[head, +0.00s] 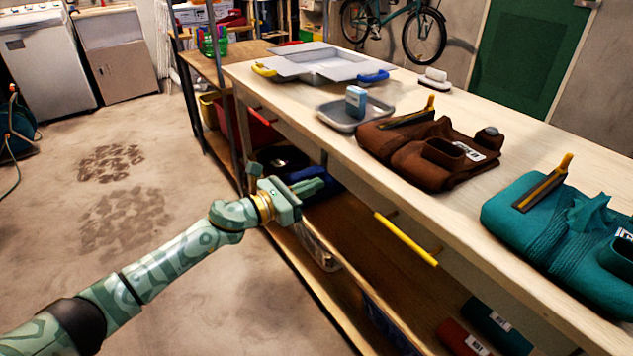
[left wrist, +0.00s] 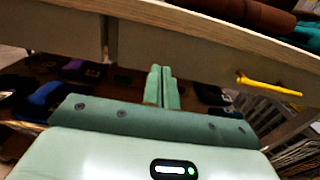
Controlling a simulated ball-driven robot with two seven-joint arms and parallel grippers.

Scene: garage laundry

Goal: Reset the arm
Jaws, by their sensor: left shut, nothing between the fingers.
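My left arm comes in from the lower left in the head view. Its green gripper (head: 312,186) is beside the workbench's front edge, below the level of the top. The left wrist view shows its two fingers (left wrist: 162,84) together with nothing between them, pointing toward the bench's front. The workbench (head: 420,217) has a pale wooden top. My right gripper does not show in either view.
Open concrete floor (head: 190,270) lies left.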

